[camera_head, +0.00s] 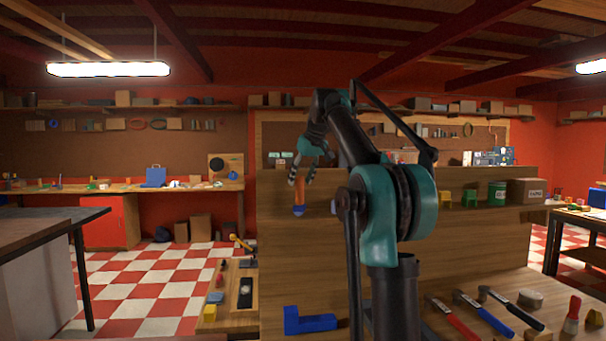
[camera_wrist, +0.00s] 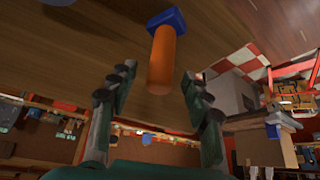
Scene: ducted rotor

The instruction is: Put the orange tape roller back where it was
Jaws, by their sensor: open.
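The orange tape roller (camera_head: 299,197), an orange cylinder with a blue end, shows upright with its blue end down, in front of the wooden panel. My gripper (camera_head: 301,179) is above it, fingers pointing down, open. In the wrist view the orange cylinder (camera_wrist: 161,62) lies between the two fingers of my gripper (camera_wrist: 158,76), with a gap on each side. Its blue end (camera_wrist: 166,20) points away from the fingers. I cannot tell what the roller rests on or hangs from.
A wooden panel (camera_head: 290,255) stands behind my arm. A blue angled tool (camera_head: 310,321) lies low in front of it. A small blue item (camera_head: 333,207) is partly hidden by my arm.

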